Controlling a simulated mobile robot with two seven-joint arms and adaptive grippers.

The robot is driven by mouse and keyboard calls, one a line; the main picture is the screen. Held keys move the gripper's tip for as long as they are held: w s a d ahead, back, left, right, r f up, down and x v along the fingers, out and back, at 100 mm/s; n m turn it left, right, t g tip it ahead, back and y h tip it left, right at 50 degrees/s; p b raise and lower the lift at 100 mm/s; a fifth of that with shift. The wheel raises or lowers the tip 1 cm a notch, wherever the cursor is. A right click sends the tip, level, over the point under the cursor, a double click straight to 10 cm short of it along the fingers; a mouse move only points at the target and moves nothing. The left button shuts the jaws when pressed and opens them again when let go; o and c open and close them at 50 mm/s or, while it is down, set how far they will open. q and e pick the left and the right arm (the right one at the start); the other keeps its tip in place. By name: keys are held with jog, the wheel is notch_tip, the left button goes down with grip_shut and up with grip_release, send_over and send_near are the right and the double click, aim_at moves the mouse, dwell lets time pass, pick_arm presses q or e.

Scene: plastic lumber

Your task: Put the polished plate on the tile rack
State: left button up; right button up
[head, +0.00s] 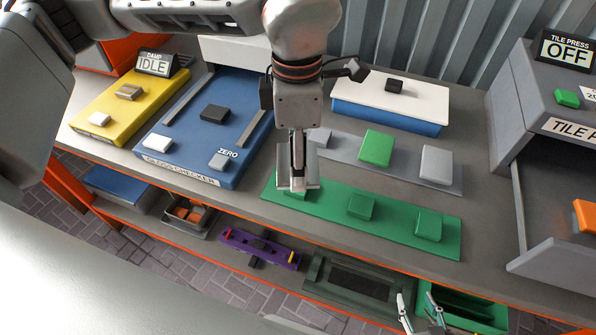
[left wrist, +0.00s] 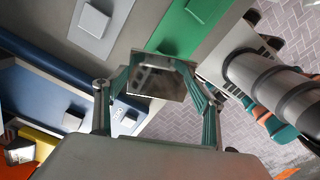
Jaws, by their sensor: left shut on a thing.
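My left gripper (head: 298,172) comes down over the left end of a green strip. It is shut on a shiny grey plate, the polished plate (left wrist: 158,83), whose reflective face shows between the green fingers in the left wrist view. The green strip (head: 389,222) lies along the table's front and carries several green blocks; which fixture is the tile rack, I cannot tell from labels. The plate is over the strip's left end; whether it touches is unclear. My right gripper (head: 416,300) is at the bottom right of the head view, fingers apart and empty.
A grey strip (head: 400,173) with blocks lies behind the green one. The blue gloss checker (head: 195,150) and yellow panel (head: 112,105) are at left, a white-topped blue box (head: 420,95) behind, the tile press (head: 540,100) at right. A shelf below holds a purple fixture (head: 235,240) and trays.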

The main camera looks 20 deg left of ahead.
pick_arm(q)
jog(key=shift+f, duration=2.7)
jog(key=shift+f, duration=0.15)
jog(key=o, duration=1.3)
